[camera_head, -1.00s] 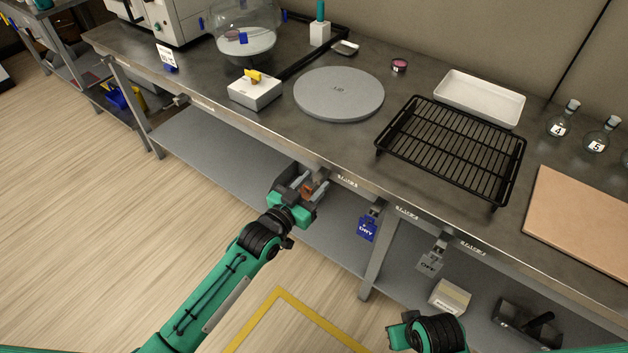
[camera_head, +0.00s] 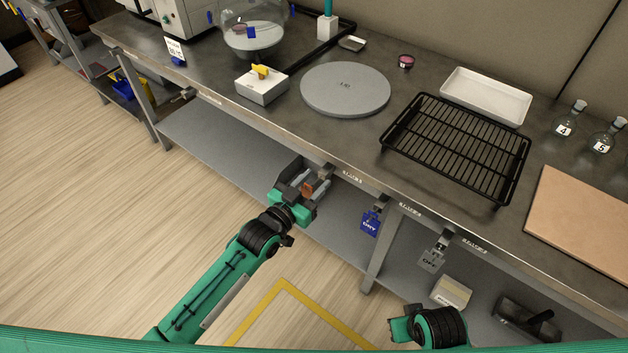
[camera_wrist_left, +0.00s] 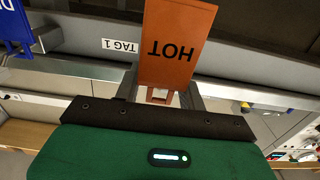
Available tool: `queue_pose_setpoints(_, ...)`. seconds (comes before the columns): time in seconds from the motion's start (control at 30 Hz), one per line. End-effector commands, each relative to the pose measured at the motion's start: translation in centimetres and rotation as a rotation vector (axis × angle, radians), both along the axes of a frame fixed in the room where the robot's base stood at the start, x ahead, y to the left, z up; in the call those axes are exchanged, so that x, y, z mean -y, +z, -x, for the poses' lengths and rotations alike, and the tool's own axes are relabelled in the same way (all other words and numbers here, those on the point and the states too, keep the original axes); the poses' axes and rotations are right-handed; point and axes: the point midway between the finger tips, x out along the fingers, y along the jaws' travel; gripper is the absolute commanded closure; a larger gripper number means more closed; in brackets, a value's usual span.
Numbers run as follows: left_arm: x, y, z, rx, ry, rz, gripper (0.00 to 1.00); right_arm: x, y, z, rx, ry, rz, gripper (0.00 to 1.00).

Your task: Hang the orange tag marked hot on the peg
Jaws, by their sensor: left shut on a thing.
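The orange tag (camera_wrist_left: 172,45), marked HOT, shows upside down in the left wrist view. My left gripper (camera_head: 315,188) is shut on it, below the bench's front edge. In the head view only a small orange patch of the tag (camera_head: 308,188) shows between the fingers. A grey peg bracket (camera_head: 327,170) sits on the bench edge just beyond the gripper, close to the tag. Whether they touch I cannot tell. My right gripper (camera_head: 404,328) is low at the right, its fingers not clear.
A blue tag marked DRY (camera_head: 370,222) and a grey tag marked OFF (camera_head: 431,260) hang from the bench edge to the right. A white TAG 1 label (camera_wrist_left: 120,46) is on the rail. The lower shelf (camera_head: 225,145) lies beneath; a bench leg (camera_head: 380,255) stands right of the gripper.

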Motion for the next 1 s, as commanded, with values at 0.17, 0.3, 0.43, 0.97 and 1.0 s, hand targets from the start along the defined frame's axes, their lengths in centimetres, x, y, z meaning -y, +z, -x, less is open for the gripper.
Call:
queue_pose_setpoints(0.17, -0.1, 0.0, 0.1, 0.0, 0.0, 0.0, 0.8, 0.0, 0.1, 0.0, 0.0, 0.0, 0.0, 1.0)
queue_pose_setpoints(0.3, -0.4, 0.1, 0.5, 0.0, 0.0, 0.0, 0.8, 0.0, 0.4, 0.0, 0.0, 0.0, 0.0, 1.0)
queue_pose_setpoints(0.43, -0.7, 0.2, 0.9, 0.001, 0.0, 0.001, 0.8, 0.0, 0.7, 0.0, 0.0, 0.0, 0.0, 1.0)
queue_pose_setpoints(0.97, -1.9, 0.2, 2.7, 0.0, 0.0, 0.0, 0.8, 0.0, 1.8, 0.0, 0.0, 0.0, 0.0, 1.0)
queue_pose_setpoints(1.0, -2.0, 0.2, 2.8, 0.0, 0.0, 0.0, 0.8, 0.0, 1.9, 0.0, 0.0, 0.0, 0.0, 1.0)
